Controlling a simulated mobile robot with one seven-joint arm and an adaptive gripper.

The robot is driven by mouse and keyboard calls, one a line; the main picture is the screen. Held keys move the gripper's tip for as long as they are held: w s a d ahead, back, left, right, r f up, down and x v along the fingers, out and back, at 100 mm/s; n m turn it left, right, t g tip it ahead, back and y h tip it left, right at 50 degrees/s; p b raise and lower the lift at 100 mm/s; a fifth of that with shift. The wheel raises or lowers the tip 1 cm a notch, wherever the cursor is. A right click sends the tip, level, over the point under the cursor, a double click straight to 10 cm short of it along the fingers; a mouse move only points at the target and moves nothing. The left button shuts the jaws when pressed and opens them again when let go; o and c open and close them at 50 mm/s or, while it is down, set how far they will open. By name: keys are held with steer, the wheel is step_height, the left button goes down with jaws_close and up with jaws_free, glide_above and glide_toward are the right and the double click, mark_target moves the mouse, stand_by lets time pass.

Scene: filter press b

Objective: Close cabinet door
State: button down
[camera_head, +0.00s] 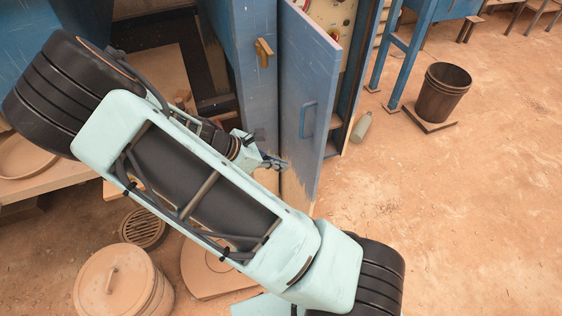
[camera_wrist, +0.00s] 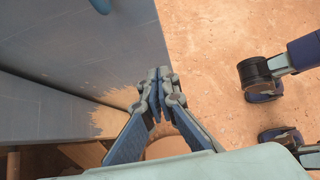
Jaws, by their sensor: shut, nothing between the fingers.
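The cabinet door (camera_head: 309,104) is blue-grey with worn paint low down, and it stands open in the head view. A blue bar handle (camera_head: 308,119) is on its face. Inside the cabinet (camera_head: 333,14) a panel with small red and dark parts shows. My gripper (camera_head: 284,165) is shut and empty, close to the lower part of the door. In the wrist view my gripper (camera_wrist: 157,78) is in front of the ground, just right of the door (camera_wrist: 100,50). I cannot tell whether it touches the door. A bit of the handle (camera_wrist: 101,5) shows at the top edge.
A bottle (camera_head: 361,127) stands on the ground right of the cabinet. A brown bucket (camera_head: 442,93) is farther right. The sandy ground at right is mostly clear. A round lidded container (camera_head: 122,284) is at lower left.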

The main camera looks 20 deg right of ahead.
mark_target(314, 168)
steer(key=d+f, duration=0.1)
steer(key=d, duration=0.1)
steer(key=d+f, duration=0.2)
steer(key=d, duration=0.1)
steer(key=d+f, duration=0.1)
steer(key=d, duration=0.1)
steer(key=shift+w+d+f+b, duration=0.15)
steer(key=shift+d+f+b, duration=0.05)
steer(key=shift+d+b, duration=0.2)
steer(key=shift+d, duration=0.35)
steer(key=shift+d, duration=0.1)
